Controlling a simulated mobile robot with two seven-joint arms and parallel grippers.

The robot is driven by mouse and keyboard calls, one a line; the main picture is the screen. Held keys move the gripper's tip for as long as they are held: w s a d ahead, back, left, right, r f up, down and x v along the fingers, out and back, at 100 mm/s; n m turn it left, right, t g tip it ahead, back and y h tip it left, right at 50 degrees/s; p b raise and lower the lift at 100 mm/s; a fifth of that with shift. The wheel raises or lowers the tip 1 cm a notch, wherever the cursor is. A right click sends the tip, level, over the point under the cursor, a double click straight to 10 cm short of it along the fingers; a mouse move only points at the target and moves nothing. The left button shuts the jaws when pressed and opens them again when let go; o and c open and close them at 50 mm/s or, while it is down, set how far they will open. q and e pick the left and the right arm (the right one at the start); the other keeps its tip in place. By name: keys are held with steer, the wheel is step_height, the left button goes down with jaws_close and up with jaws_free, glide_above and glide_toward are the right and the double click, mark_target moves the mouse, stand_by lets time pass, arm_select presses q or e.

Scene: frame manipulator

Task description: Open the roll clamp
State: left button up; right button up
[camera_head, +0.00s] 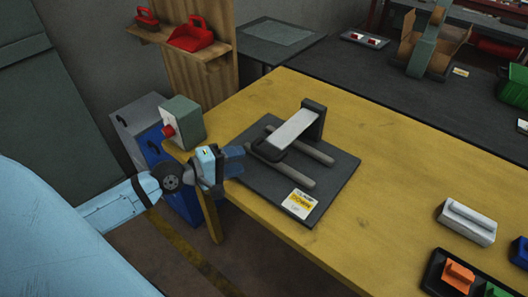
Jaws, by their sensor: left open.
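The roll clamp stands on a dark base plate (335,185) on the yellow table. Its light grey clamp bar (292,130) lies lowered across two grey rods (290,168), running from a dark upright block (314,117) at the back right to a dark end piece (265,150) at the front left. My left gripper (236,160) is open at the plate's left edge, just left of the clamp's dark end piece. Whether its fingers touch that end is hard to tell. My right gripper is not in view.
A grey-green box with a red button (183,122) stands at the table's left corner, close behind my left gripper. A light grey block (467,222) and a black tray with an orange block (457,276) are at the right. The table (390,170) between is clear.

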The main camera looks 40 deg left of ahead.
mark_target(260, 155)
arm_select(q)
steer(key=x, duration=0.8)
jaws_close()
